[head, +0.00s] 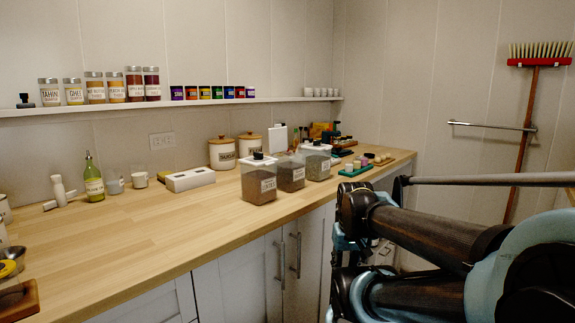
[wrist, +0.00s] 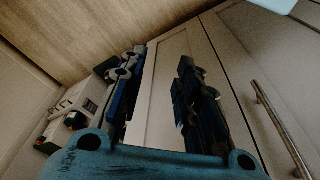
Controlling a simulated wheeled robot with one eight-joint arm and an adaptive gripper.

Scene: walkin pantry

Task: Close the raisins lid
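Three clear boxes with dark contents stand in a row on the wooden counter: a left box (head: 258,184), a middle box (head: 291,175) and a right box (head: 315,164). Their labels are too small to read, so I cannot tell which holds raisins. The left and right boxes have white lids on top. A white panel (head: 278,139) stands upright behind the middle box and looks like its raised lid. My gripper (wrist: 161,58) is open and empty in the wrist view, in front of the cabinet doors. In the head view my arm is right of the boxes.
Cabinet doors with a bar handle (wrist: 280,125) lie below the counter (head: 150,222). A white box (head: 190,179), two canisters (head: 222,153) and a green tray (head: 355,170) stand near.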

